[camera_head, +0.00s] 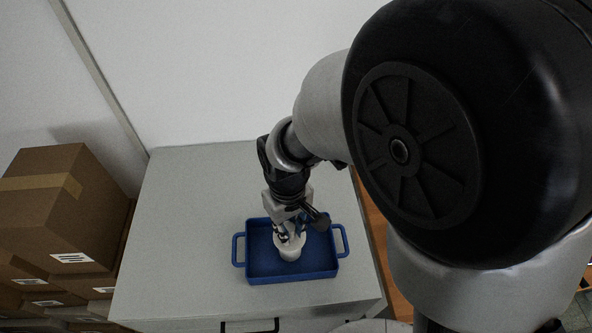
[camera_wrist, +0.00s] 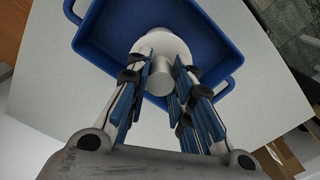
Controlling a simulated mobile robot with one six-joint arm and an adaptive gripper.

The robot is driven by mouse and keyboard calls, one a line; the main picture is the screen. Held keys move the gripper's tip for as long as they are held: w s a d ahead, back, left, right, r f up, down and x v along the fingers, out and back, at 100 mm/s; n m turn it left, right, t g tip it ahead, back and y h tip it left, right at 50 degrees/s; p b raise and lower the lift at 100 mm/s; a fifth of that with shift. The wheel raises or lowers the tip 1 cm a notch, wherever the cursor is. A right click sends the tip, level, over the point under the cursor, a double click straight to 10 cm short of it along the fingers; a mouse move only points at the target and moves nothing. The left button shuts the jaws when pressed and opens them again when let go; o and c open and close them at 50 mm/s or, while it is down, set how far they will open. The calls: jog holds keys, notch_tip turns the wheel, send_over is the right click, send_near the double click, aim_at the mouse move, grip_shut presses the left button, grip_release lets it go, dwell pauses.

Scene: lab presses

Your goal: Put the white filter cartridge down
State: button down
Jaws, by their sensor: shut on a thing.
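The white filter cartridge (camera_head: 290,252) shows low in the blue tray in the head view, under my gripper (camera_head: 289,236). In the wrist view the cartridge (camera_wrist: 161,72) has a wide round body and a narrower neck, which sits between my gripper's blue-padded fingers (camera_wrist: 162,80). The fingers are shut on it. The blue tray (camera_head: 262,277) lies on the grey cabinet top, with a handle on its left and right sides. In the wrist view the tray (camera_wrist: 215,35) lies behind the cartridge. I cannot tell whether the cartridge touches the tray floor.
The grey cabinet top (camera_head: 185,215) is bare around the tray. Several stacked cardboard boxes (camera_head: 50,205) stand to the left of the cabinet. A white wall (camera_head: 210,70) rises behind it. The tray holds nothing else that I can see.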

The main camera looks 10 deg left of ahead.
jog(key=c, duration=1.4)
grip_release()
jog(key=shift+f, duration=0.15)
notch_tip(320, 180, up, 11)
jog(key=p, duration=0.2)
jog(key=s+d+r+m+t, duration=0.1)
jog(key=s+d+r+m, duration=0.1)
jog(key=d, duration=0.4)
jog(key=s+d+r+m+t, duration=0.2)
jog(key=s+d+r+m, duration=0.1)
jog(key=d, duration=0.4)
jog(key=s+d+r+m+t, duration=0.1)
jog(key=s+d+r+m, duration=0.2)
jog(key=d, duration=0.4)
jog(key=shift+s+d+r+t, duration=0.15)
jog(key=shift+s+r, duration=0.2)
jog(key=shift+r, duration=0.3)
jog(key=shift+s+d+r+t, duration=0.15)
jog(key=shift+s+r, duration=0.2)
jog(key=shift+r, duration=0.3)
jog(key=shift+f, duration=0.1)
